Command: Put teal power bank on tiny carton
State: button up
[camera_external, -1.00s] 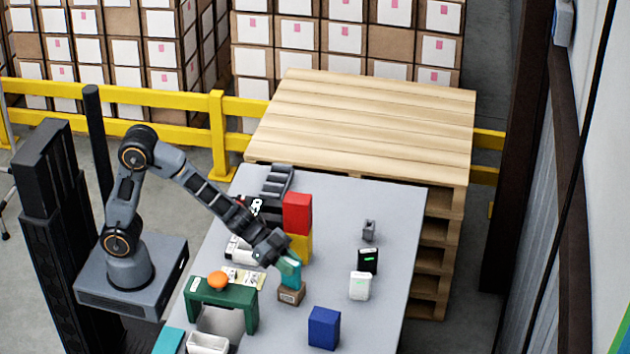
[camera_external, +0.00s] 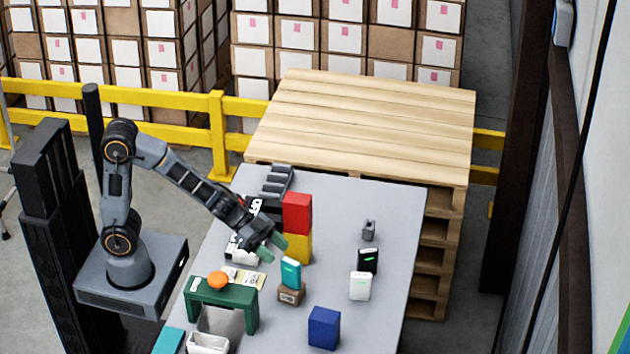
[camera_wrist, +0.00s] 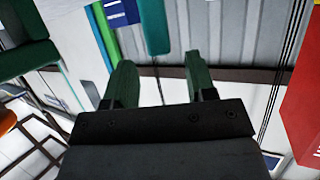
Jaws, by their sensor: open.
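The teal power bank (camera_external: 291,272) stands upright on top of the tiny carton (camera_external: 291,294), a small brown box on the grey table. My gripper (camera_external: 274,247) is open and empty, up and left of the power bank and apart from it. In the wrist view the two green fingers (camera_wrist: 160,85) are spread with nothing between them.
A red block (camera_external: 297,213) sits above a yellow block (camera_external: 299,247) just behind my gripper. A green bridge-shaped stand (camera_external: 222,292) with an orange ball (camera_external: 217,280) is at left. A blue block (camera_external: 324,328) and white (camera_external: 360,286) and black (camera_external: 368,261) devices stand right.

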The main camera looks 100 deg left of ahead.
jog(key=v, duration=0.6)
jog(key=s+d+f+g+h, duration=0.2)
jog(key=s+d+g, duration=0.4)
jog(key=s+d, duration=0.2)
jog(key=s+a+f+n+g+y, duration=0.1)
jog(key=s+a+n+g+y, duration=0.2)
jog(key=s+y, duration=0.4)
jog(key=shift+a+n, duration=0.6)
jog(key=shift+a, duration=0.3)
jog(key=shift+s, duration=0.15)
